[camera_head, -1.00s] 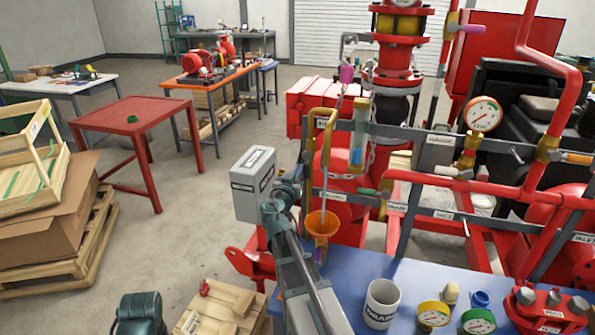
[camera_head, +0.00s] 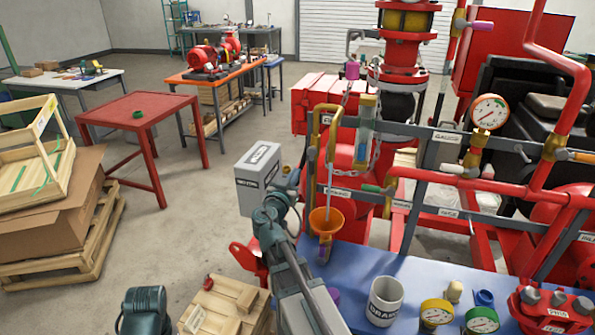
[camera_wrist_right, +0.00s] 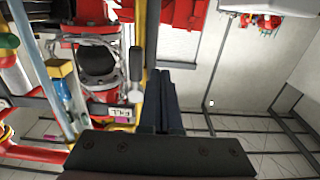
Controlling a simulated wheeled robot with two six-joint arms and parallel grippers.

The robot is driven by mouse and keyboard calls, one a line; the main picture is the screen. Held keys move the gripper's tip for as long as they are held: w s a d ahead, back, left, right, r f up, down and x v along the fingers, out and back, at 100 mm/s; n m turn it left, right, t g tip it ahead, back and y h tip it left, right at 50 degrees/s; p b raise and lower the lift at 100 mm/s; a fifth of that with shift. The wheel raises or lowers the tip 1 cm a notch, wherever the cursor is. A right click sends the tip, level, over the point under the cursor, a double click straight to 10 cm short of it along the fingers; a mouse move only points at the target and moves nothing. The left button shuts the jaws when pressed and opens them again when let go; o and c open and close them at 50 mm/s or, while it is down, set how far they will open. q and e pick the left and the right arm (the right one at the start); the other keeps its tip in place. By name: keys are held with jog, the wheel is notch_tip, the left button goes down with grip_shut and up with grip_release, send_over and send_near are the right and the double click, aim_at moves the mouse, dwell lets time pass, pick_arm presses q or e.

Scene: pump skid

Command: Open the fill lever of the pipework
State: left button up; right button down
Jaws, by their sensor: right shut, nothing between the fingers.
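In the right wrist view a slim dark lever (camera_wrist_right: 136,66) stands upright beside a yellow pipe, with a pale round piece at its lower end. A white FILL label (camera_wrist_right: 112,111) is just below and left of it. My right gripper (camera_wrist_right: 162,80) shows its dark fingers shut and empty, just right of the lever; I cannot tell whether they touch it. In the head view my right arm reaches up from the bottom to the left side of the pipework. The yellow pipe (camera_head: 334,135) shows there, but the lever is too small to make out. My left gripper is not in view.
An orange funnel (camera_head: 326,221) hangs under the yellow pipe. A blue bench (camera_head: 352,258) holds a white mug (camera_head: 384,300) and several gauges. A sight tube (camera_head: 366,128) and grey rails are close to the right.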

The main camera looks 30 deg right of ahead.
jog(key=v, duration=0.3)
jog(key=shift+s+a, duration=0.3)
dwell(0.4)
jog(key=s+a+f+n+g+y, duration=0.3)
jog(key=s+a+f+y, duration=0.1)
jog(key=a+f, duration=0.4)
jog(key=s+a+f+n+g+y, duration=0.3)
jog(key=s+a+f+g, duration=0.15)
jog(key=a+f, duration=0.4)
jog(key=s+a+f+n+g+y, duration=0.2)
jog(key=s+a+n, duration=0.2)
jog(key=s+a, duration=0.2)
jog(key=s+a+f+n+g+y, duration=0.2)
jog(key=s+a, duration=0.4)
jog(key=a, duration=0.4)
jog(key=shift+a+f+n+y, duration=0.25)
jog(key=shift+f+n+y, duration=0.45)
jog(key=shift+n+y, duration=0.15)
jog(key=shift+s+d, duration=0.1)
